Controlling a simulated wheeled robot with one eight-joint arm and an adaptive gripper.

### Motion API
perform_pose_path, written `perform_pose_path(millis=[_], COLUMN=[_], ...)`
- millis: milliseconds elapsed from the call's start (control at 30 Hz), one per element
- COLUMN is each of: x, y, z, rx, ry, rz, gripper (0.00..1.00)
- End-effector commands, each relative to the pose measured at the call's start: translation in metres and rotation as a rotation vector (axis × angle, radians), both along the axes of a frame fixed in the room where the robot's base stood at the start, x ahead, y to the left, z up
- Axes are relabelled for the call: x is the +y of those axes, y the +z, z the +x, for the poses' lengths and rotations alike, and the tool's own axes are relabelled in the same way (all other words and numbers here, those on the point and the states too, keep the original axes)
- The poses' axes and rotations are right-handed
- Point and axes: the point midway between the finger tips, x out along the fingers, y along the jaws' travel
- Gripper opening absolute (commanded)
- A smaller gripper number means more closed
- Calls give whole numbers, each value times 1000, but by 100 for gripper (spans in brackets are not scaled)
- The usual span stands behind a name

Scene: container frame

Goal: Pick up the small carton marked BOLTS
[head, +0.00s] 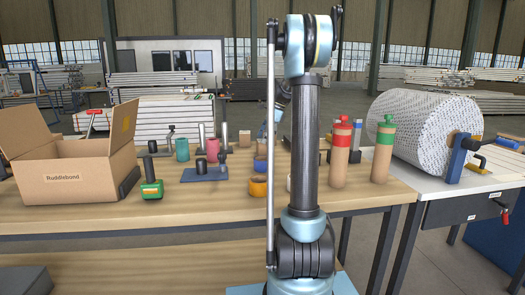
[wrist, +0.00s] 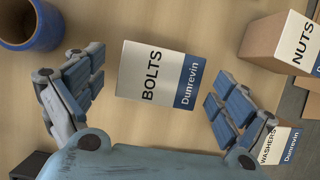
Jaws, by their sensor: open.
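My gripper (wrist: 160,107) is open, with one finger to the left of the carton and one to the right. Both fingers look apart from the carton, and nothing is held. In the head view my own arm stands in front of the bench middle and I cannot make out the BOLTS carton or the gripper clearly there.
A carton marked NUTS (wrist: 285,40) stands to the upper right, and one marked WASHERS (wrist: 278,145) to the lower right, near the right finger. A blue cup (wrist: 30,25) is at upper left. In the head view, an open cardboard box (head: 75,175) stands on the bench's left.

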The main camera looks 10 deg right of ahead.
Motion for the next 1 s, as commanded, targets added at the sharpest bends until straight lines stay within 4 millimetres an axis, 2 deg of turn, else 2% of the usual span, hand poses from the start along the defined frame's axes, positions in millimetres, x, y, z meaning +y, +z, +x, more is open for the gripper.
perform_pose_path(millis=[433,767,1000], x=[20,22,22], y=[-43,-49,-48], z=[2,2,2], rx=[-3,-3,-3], ry=[0,0,0], rz=[-1,-1,-1], gripper=[94,94,40])
